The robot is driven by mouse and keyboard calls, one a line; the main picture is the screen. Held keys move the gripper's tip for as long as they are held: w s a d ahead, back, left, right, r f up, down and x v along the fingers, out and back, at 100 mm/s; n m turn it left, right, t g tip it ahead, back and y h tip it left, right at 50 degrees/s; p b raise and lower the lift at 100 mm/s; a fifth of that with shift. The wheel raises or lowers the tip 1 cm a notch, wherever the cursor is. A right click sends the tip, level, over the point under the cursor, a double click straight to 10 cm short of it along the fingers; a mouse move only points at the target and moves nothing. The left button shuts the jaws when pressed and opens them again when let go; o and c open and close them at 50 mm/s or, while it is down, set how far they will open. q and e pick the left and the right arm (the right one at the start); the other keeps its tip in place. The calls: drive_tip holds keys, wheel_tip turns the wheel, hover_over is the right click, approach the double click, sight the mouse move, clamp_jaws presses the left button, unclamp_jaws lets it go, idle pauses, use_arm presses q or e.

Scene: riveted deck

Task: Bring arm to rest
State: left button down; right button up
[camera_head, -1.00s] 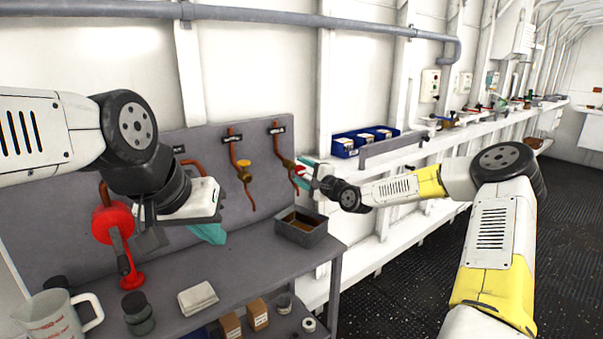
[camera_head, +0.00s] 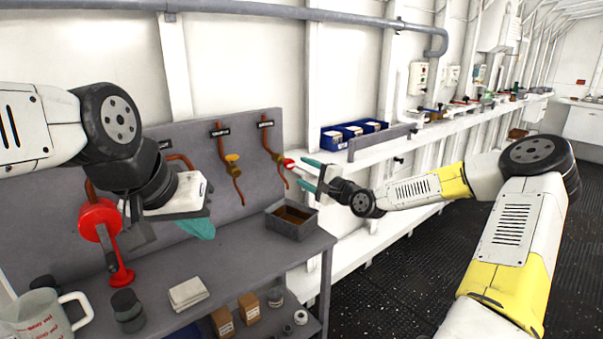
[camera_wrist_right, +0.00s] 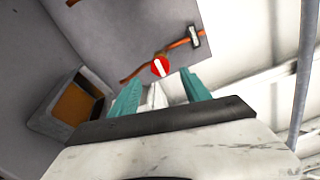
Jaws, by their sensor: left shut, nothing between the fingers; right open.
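My right gripper (camera_head: 304,174) is open and empty, its teal fingers apart in front of the wall panel. The red end of a valve handle (camera_head: 288,163) lies just beyond its fingertips. In the right wrist view this red handle end (camera_wrist_right: 160,67), with a white bar, shows beyond and between the open fingers, with no grip on it. My left gripper (camera_head: 203,229) hangs over the bench, pointing down and away, shut and empty.
A grey bench (camera_head: 245,262) bears an open grey box (camera_head: 292,222), a folded cloth (camera_head: 188,293), a dark jar (camera_head: 127,311) and a measuring jug (camera_head: 40,318). A red valve (camera_head: 98,220) stands near my left wrist. A blue bin (camera_head: 352,136) sits on the shelf. Floor at right is clear.

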drive_tip(key=s+a+f+n+g+h, duration=0.1)
drive_tip(key=s+f+n+g+h, duration=0.45)
drive_tip(key=s+n, duration=0.3)
drive_tip(key=s+d+r+n+g+h, duration=0.1)
drive_tip(key=s+d+r+n+h, duration=0.1)
drive_tip(key=s+d+r, duration=0.4)
drive_tip(key=s+d+r+n+g+h, duration=0.1)
drive_tip(key=s+d+r+h, duration=0.15)
drive_tip(key=s, duration=0.55)
drive_tip(key=s+r+n, duration=0.1)
drive_tip(key=s+r, duration=0.1)
drive_tip(key=s, duration=0.6)
drive_tip(key=s+d+r+n+y, duration=0.1)
drive_tip(key=s+r, duration=0.2)
drive_tip(key=s, duration=0.6)
drive_tip(key=shift+s+r+g+y, duration=0.2)
drive_tip(key=shift+g+y, duration=0.1)
drive_tip(key=shift+g, duration=0.15)
drive_tip(key=shift+d, duration=0.1)
